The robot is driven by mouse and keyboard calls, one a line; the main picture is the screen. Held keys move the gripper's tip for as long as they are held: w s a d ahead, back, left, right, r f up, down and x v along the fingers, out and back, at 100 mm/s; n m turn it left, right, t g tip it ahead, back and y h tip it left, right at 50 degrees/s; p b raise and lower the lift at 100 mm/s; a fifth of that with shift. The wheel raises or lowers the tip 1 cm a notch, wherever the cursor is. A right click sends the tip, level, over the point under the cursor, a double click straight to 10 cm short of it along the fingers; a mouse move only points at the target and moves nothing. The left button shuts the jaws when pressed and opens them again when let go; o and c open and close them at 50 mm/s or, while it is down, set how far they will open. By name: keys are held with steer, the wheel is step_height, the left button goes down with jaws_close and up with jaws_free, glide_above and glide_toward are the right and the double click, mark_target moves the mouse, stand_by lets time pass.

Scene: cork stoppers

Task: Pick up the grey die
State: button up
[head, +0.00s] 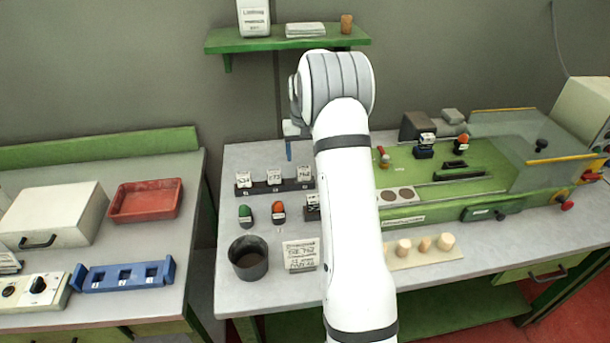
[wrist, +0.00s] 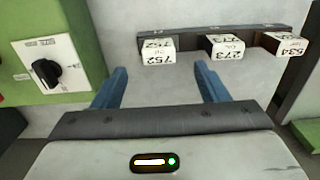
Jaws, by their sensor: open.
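No die in view is plainly grey, so I cannot tell which one is the grey die. Three pale, number-marked blocks sit in a dark rack (head: 259,190): 534 (head: 243,179), 273 (head: 273,176) and 752 (head: 304,174). In the wrist view the 752 block (wrist: 157,51) lies just beyond the fingertips, apart from them. The 273 block (wrist: 225,47) is right of it. My gripper (wrist: 161,70) is open and empty, with blue fingers. In the head view one blue finger shows above the rack's right end; the arm hides the rest.
Green (head: 245,214) and orange (head: 279,211) knobbed pieces stand before the rack, near a dark cup (head: 248,259) and a lettered card (head: 300,255). A green machine (head: 440,180) fills the right side. Corks (head: 425,244) stand in front of it. A green shelf (head: 285,43) is above.

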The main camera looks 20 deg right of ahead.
mark_target(304, 168)
step_height(304, 168, down, 8)
steer(key=shift+d+r+p, duration=0.1)
steer(key=shift+r+p, duration=0.05)
steer(key=shift+p, duration=1.1)
steer(key=shift+c, duration=0.5)
steer(key=c, duration=1)
